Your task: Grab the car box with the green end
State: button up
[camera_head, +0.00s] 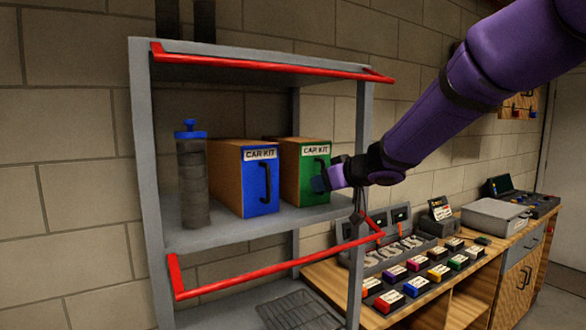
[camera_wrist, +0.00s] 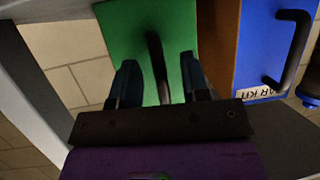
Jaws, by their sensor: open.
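The car box with the green end (camera_head: 314,174) stands upright on the middle shelf, labelled "CAR KIT", with a dark handle on its green face. The green end also fills the upper middle of the wrist view (camera_wrist: 128,40). My gripper (camera_head: 322,182) is in front of the green end. In the wrist view its two fingers (camera_wrist: 158,82) are apart, one on each side of the dark handle (camera_wrist: 157,62). I cannot tell whether they touch the box. The blue-ended car box (camera_head: 260,178) stands just left of the green one.
The grey shelf (camera_head: 232,232) has red rails and a grey post (camera_head: 361,150) close to my gripper. A dark bottle with a blue top (camera_head: 192,175) stands at the shelf's left. A wooden workbench (camera_head: 330,283) with several coloured small boxes lies to the lower right.

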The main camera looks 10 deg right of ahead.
grip_shut()
jog(key=shift+r, duration=0.15)
